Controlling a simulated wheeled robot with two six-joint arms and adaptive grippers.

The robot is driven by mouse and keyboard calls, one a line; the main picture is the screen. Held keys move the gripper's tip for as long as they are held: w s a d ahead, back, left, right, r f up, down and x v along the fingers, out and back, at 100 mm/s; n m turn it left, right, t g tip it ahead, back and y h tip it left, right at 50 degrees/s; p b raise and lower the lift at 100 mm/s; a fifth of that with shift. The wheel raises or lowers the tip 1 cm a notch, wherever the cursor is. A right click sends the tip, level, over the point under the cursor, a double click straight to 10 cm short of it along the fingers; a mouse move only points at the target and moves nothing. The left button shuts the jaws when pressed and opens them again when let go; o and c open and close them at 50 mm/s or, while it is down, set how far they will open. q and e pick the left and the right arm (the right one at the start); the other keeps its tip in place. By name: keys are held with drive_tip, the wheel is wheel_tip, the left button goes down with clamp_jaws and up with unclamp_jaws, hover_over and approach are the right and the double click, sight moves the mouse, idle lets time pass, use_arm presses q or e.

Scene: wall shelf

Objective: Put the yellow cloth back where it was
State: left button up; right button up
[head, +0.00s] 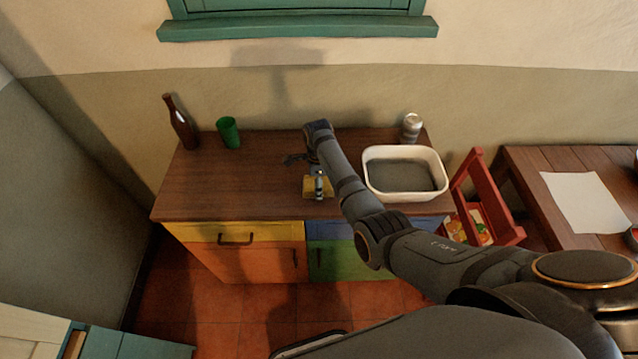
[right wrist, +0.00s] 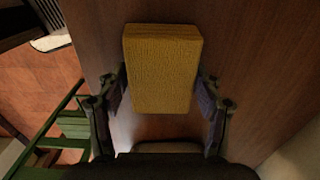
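The yellow cloth (head: 310,190) is a thick, folded block near the front of the wooden counter in the head view. It fills the middle of the right wrist view (right wrist: 162,70). My right gripper (head: 319,184) points down at it, with one finger in front of it and the other largely hidden. In the right wrist view its fingers (right wrist: 162,92) flank the cloth, with the pads against its two sides. Whether the cloth rests on the counter or hangs just above it is hard to tell. My left gripper is not in view.
On the counter (head: 220,185), a white basin (head: 442,167) stands right of my arm and a can (head: 411,127) behind it. A brown bottle (head: 181,124) and green cup (head: 229,132) stand back left. A red rack (head: 483,190) and a table (head: 530,175) lie right. The left counter is clear.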

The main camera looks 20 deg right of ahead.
drive_tip(key=shift+o, duration=1.7)
drive_tip(key=shift+d, duration=0.2)
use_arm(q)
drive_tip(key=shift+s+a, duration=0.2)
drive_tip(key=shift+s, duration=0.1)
use_arm(e)
drive_tip(key=shift+a+r, duration=0.1)
drive_tip(key=shift+r, duration=0.2)
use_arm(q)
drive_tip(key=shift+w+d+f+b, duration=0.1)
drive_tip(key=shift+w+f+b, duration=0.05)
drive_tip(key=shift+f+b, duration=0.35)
use_arm(e)
wheel_tip(320, 180, up, 12)
drive_tip(key=shift+f, duration=0.15)
